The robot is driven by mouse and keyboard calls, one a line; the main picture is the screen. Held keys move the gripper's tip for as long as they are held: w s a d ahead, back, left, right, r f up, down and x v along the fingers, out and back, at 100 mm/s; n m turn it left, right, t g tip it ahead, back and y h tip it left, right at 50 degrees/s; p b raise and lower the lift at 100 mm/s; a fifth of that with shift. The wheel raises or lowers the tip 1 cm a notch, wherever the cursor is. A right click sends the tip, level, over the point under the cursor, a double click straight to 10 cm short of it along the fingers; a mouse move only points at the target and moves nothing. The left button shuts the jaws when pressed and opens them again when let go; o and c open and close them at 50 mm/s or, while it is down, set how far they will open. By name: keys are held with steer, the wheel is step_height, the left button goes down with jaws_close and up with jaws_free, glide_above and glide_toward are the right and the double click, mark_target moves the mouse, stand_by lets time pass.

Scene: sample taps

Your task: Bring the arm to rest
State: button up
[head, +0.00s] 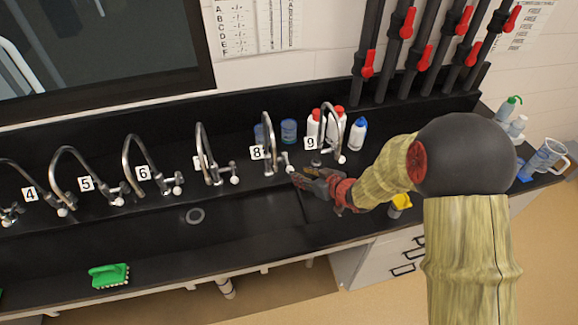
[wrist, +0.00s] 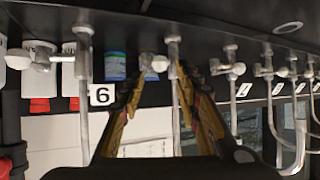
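My gripper (head: 303,182) reaches over the black bench beside tap 8 (head: 268,140), with the arm coming in from the right. In the wrist view, which looks upside down, the two fingers of my gripper (wrist: 160,72) are spread with a gap between them, and nothing is held. The pipe of a tap (wrist: 175,100) and its white-tipped handle (wrist: 158,63) appear in that gap, beyond the fingers. I cannot tell how far the fingertips are from the handle or whether they touch it.
Several numbered taps line the sink to the left. A green brush (head: 109,275) lies at the front left. A clear jug (head: 545,157) stands far right.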

stand_by(0.5)
steer(key=s+d+f+m+g+h, duration=0.1)
steer(key=s+d+f+h, duration=0.1)
steer(key=d+f, duration=0.2)
steer(key=s+d+f+g+h, duration=0.1)
steer(key=s+d+f+h, duration=0.15)
steer(key=d, duration=0.25)
steer(key=s+d+h, duration=0.1)
steer(key=d, duration=0.1)
steer(key=s+d+r+m+g+h, duration=0.1)
steer(key=s+d, duration=0.1)
steer(key=s+d+r+m+g+h, duration=0.1)
steer(key=s+d, duration=0.1)
steer(key=shift+b, duration=0.3)
steer(key=s+d+r+m+b, duration=0.1)
steer(key=s+r+m+b, duration=0.3)
steer(key=s+r, duration=1.9)
steer(key=shift+s+d+m+b, duration=0.2)
steer(key=shift+s+m+b, duration=0.2)
steer(key=shift+s, duration=0.55)
steer(key=shift+r, duration=0.15)
